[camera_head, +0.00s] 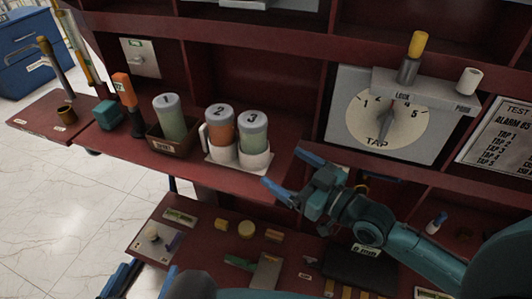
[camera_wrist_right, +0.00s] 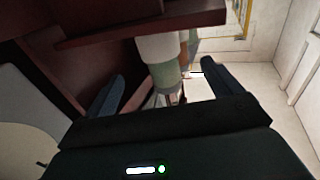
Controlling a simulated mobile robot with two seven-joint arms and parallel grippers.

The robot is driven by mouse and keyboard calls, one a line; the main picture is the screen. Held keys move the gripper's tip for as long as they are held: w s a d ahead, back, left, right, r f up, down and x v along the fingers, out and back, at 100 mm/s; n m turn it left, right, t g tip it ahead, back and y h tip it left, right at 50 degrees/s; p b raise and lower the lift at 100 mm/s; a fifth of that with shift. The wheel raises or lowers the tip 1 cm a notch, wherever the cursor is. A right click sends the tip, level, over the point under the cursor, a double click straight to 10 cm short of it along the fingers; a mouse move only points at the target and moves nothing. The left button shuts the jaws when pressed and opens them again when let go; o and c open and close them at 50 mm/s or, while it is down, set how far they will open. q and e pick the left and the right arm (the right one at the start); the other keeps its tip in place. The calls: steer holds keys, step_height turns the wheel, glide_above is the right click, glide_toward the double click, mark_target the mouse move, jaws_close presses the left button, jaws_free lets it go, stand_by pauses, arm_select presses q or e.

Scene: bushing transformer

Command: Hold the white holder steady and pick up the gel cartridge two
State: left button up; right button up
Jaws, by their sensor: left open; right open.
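Gel cartridge two (camera_head: 222,128) is orange with a grey cap marked 2. It stands upright in the white holder (camera_head: 256,161) on the red shelf, left of green cartridge 3 (camera_head: 253,130). My right gripper (camera_head: 294,178) is open and empty, just right of the holder. In the right wrist view, a green-banded cartridge (camera_wrist_right: 167,76) and a white part of the holder (camera_wrist_right: 158,46) show beyond the open fingers (camera_wrist_right: 165,82). My left gripper (camera_head: 145,283) is open at the bottom left, low and well away from the holder, partly cut off by the frame.
Cartridge 1 (camera_head: 169,119) stands in a brown box (camera_head: 172,145) left of the holder. An orange-handled tool (camera_head: 125,90) and teal block (camera_head: 108,114) are further left. A tap dial panel (camera_head: 390,115) is at right. Small parts lie on the lower red bench (camera_head: 205,235).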

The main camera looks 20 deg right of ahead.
mark_target(264, 154)
steer(key=x, duration=1)
steer(key=shift+w+a+b, duration=0.1)
steer(key=shift+w+b, duration=0.1)
steer(key=shift+b, duration=0.2)
steer(key=c, duration=1.1)
